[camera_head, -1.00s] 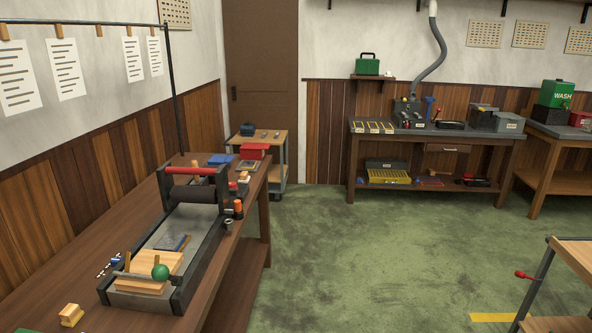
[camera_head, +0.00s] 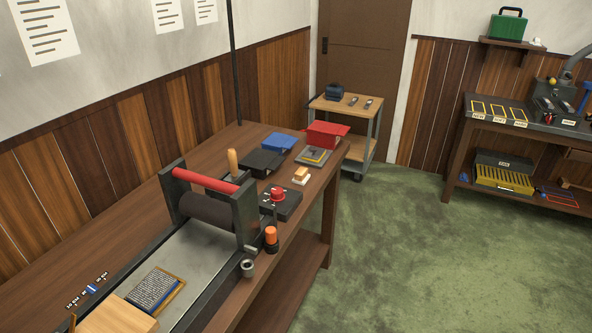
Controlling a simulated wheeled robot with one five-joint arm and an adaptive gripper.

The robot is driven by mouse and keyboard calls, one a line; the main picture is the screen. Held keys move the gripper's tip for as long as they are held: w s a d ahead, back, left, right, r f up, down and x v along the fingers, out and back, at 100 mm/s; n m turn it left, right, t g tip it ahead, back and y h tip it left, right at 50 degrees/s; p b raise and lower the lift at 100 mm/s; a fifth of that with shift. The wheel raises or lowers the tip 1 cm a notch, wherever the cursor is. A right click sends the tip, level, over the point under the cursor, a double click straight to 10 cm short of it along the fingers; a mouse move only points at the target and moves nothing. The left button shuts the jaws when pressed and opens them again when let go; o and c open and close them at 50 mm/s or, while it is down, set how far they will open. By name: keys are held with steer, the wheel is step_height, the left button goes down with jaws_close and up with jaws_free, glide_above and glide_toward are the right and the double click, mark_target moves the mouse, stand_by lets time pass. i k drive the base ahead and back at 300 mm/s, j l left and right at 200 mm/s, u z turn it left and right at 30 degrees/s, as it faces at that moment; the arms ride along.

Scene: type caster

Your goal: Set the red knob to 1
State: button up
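The red knob (camera_head: 277,195) sits on top of a small black box (camera_head: 291,205) on the wooden bench, just beyond the press's right side frame. Small pale marks show by the knob, but they are too small to read, and I cannot tell its setting. My gripper is not in view.
A press with a red bar (camera_head: 205,181) and dark roller (camera_head: 208,210) stands left of the knob. An orange-topped cylinder (camera_head: 271,236) and a grey cup (camera_head: 248,267) are in front. Black, blue and red boxes (camera_head: 326,134) lie behind. Green floor (camera_head: 400,270) at right is clear.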

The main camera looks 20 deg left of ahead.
mark_target(276, 195)
steer(key=i+u, duration=0.2)
steer(key=i, duration=0.55)
steer(key=i+l+u, duration=0.15)
steer(key=i, duration=0.6)
steer(key=i+j+u, duration=0.1)
steer(key=i+u, duration=0.2)
steer(key=u, duration=0.2)
steer(key=i+u, duration=0.45)
steer(key=i+l+u, duration=0.2)
steer(key=u, duration=0.3)
steer(key=j+u, duration=0.15)
steer(key=u, duration=3.25)
steer(key=i, duration=0.4)
steer(key=j+u, duration=0.05)
